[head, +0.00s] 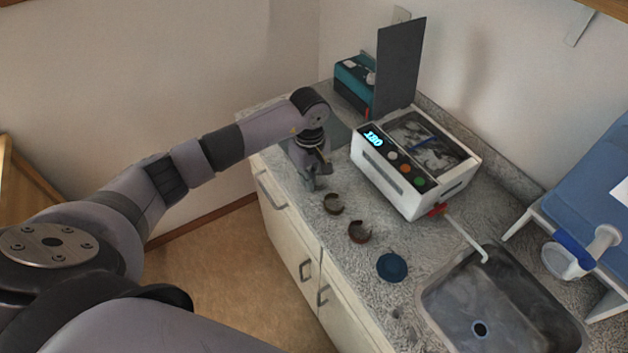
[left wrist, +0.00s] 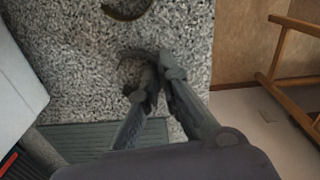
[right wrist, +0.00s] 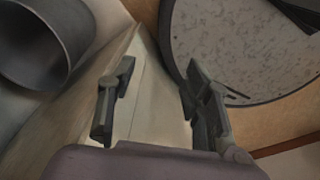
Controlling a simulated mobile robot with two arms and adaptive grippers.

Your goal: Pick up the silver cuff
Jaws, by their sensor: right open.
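The silver cuff (left wrist: 133,56) shows in the left wrist view as a dark grey open ring on the speckled counter, right at my left fingertips. My left gripper (left wrist: 155,78) has its fingertips close together on the cuff's edge; the fingers hide part of it. In the head view my left gripper (head: 318,178) points down at the counter's left end, and I cannot make out the silver cuff clearly there. My right gripper (right wrist: 155,95) is open and empty in the right wrist view, away from the counter.
A bronze cuff (head: 333,204), a copper-brown cuff (head: 360,232) and a blue disc (head: 392,267) lie along the counter's front. Behind stands a white machine (head: 400,190) with its lid up. A sink (head: 500,300) is at the right. A grey cylinder (right wrist: 45,40) is near my right gripper.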

